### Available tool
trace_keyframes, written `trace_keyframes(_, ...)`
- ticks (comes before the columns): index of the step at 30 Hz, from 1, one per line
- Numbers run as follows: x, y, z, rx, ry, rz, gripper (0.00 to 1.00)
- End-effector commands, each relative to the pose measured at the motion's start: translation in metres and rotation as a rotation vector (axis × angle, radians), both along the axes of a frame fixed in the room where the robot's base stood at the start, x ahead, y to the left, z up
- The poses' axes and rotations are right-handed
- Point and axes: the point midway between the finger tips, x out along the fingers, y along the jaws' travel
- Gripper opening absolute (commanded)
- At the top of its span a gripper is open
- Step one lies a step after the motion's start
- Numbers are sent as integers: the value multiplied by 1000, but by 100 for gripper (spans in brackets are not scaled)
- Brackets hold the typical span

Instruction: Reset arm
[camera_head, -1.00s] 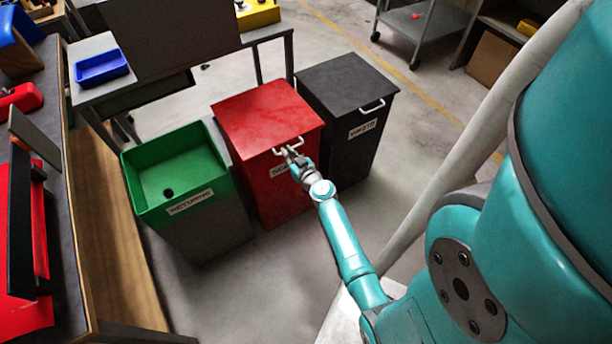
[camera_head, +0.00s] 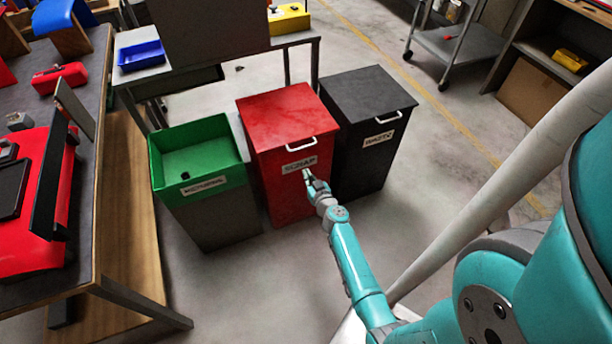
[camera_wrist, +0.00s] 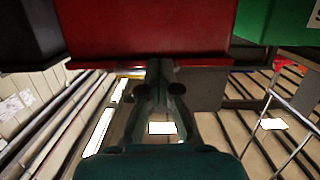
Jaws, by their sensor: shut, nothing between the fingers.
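My gripper (camera_head: 308,178) is at the end of my teal arm, in front of the red bin (camera_head: 285,113), just below its "SCRAP" label. In the wrist view my gripper (camera_wrist: 158,72) has its fingers together and empty, with the red bin (camera_wrist: 150,28) filling the upper middle. Whether the fingertips touch the bin is hard to tell. The red bin's lid is down, and its white handle (camera_head: 301,143) is free of the gripper.
A green open bin (camera_head: 196,160) with a small dark thing in it stands left of the red one. A black lidded bin (camera_head: 367,95) labelled "WASTE" stands at right. A workbench (camera_head: 100,140) is at far left. The floor (camera_head: 450,160) right of the bins is clear.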

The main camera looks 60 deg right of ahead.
Motion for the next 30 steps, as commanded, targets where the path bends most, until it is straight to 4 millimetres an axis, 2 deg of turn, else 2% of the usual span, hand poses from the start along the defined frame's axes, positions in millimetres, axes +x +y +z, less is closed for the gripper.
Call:
trace_keyframes(9, 0, 0, 0, 0, -1, 0, 0)
trace_keyframes(11, -1, 4, -2, 1, 2, 3, 0)
trace_keyframes(13, -6, 16, -5, 8, 10, 12, 0)
trace_keyframes(17, -24, 59, -15, 25, 38, 42, 0)
trace_keyframes(21, -57, 118, -21, 44, 75, 82, 0)
trace_keyframes(26, -99, 176, -16, 56, 105, 125, 0)
trace_keyframes(30, -139, 219, -2, 58, 125, 162, 0)
